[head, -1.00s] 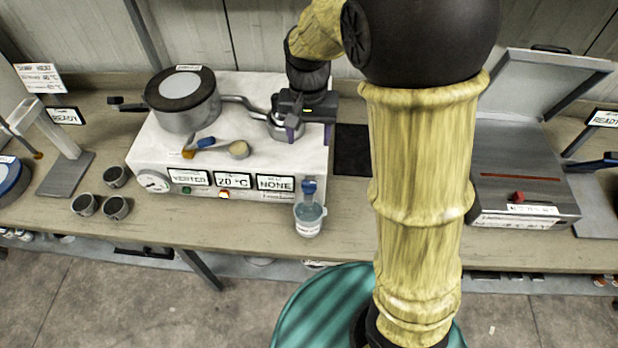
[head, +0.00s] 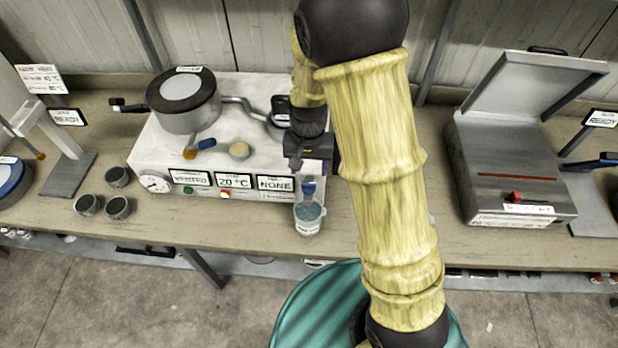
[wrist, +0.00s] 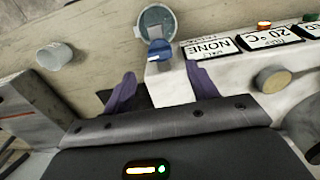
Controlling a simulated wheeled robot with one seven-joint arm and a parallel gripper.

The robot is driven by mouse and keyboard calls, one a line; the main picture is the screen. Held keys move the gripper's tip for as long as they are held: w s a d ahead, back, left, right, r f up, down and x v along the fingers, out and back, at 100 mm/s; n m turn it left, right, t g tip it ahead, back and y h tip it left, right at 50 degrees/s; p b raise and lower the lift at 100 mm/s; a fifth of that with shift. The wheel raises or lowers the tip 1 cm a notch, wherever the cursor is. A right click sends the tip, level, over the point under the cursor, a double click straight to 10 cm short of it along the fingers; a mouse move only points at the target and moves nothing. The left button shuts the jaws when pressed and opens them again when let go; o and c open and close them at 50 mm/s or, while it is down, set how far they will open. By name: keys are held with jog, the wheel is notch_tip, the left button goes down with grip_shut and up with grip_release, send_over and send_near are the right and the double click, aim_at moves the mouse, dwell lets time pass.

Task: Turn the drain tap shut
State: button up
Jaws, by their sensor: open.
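The drain tap appears to be the blue-handled fitting (head: 309,187) at the machine's front right corner, directly above a clear jar (head: 308,216) of bluish liquid. My gripper (head: 309,168) is just above and behind the tap, pointing down, open and empty. In the wrist view the blue tap (wrist: 160,48) lies ahead of and roughly between the spread purple fingers (wrist: 162,88), apart from them. The jar's round top (wrist: 157,20) shows beyond it. The lever's exact angle is too small to tell.
The white machine (head: 155,150) carries a large round pot (head: 182,100), a second blue lever (head: 206,143) and displays, one reading NONE (head: 275,183). Several small cups (head: 118,207) stand left. A grey cup (wrist: 55,56) stands right of the machine. An open-lidded grey box (head: 510,175) is farther right.

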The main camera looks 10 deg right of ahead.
aim_at(309, 182)
notch_tip(309, 182, down, 7)
jog(key=shift+r+p, duration=0.2)
jog(key=shift+p, duration=0.3)
jog(key=shift+c, duration=0.5)
jog(key=c, duration=0.9)
